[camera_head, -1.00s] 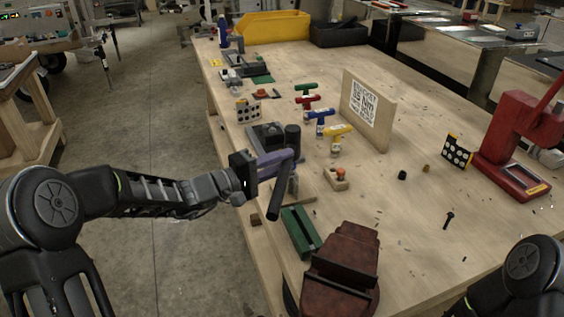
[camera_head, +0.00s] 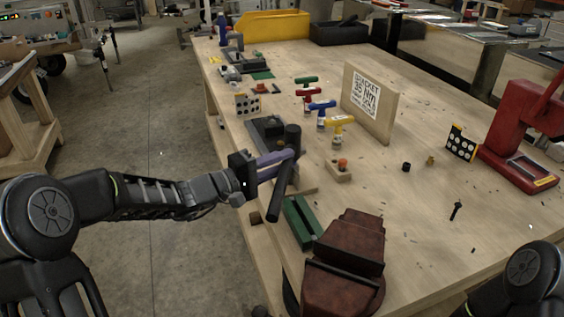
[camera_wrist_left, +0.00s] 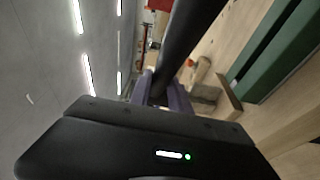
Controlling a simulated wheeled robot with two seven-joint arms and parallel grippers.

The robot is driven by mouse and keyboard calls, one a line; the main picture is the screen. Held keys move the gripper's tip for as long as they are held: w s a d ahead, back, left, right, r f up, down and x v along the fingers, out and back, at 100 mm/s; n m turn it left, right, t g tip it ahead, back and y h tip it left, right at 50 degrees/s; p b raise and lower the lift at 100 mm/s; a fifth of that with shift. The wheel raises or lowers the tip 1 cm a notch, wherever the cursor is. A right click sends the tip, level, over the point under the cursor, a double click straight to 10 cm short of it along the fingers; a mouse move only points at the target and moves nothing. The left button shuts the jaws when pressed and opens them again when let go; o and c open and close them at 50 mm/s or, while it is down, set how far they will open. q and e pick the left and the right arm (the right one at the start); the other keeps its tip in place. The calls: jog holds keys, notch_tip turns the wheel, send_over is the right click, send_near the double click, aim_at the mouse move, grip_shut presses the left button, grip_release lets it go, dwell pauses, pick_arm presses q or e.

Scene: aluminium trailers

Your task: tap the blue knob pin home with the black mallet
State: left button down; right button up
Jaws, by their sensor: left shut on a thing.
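My left gripper (camera_head: 284,160), with purple fingers, is shut on the black mallet (camera_head: 280,192) above the bench's left edge. A thick black bar of the mallet slants down toward the front; a black cylinder (camera_head: 293,136) shows just above the fingers, and I cannot tell whether it belongs to the mallet. In the left wrist view the black bar (camera_wrist_left: 186,42) runs up from the purple fingers (camera_wrist_left: 160,92). A small wooden block (camera_head: 340,176) with an orange knob (camera_head: 342,163) stands right of the gripper. My right gripper is out of view.
A green block (camera_head: 301,222) and a brown vise (camera_head: 347,258) lie in front. Green, red, blue (camera_head: 321,106) and yellow (camera_head: 341,120) T-handles stand beyond, beside an upright sign board (camera_head: 369,104). A red press (camera_head: 522,140) stands right. The bench between is mostly clear, with small loose parts.

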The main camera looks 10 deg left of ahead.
pick_arm(q)
jog(key=shift+s+f, duration=0.1)
jog(key=shift+f, duration=0.4)
jog(key=shift+r+p, duration=0.65)
jog(key=shift+r, duration=1.8)
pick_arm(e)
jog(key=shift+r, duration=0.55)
pick_arm(q)
jog(key=shift+r, duration=0.1)
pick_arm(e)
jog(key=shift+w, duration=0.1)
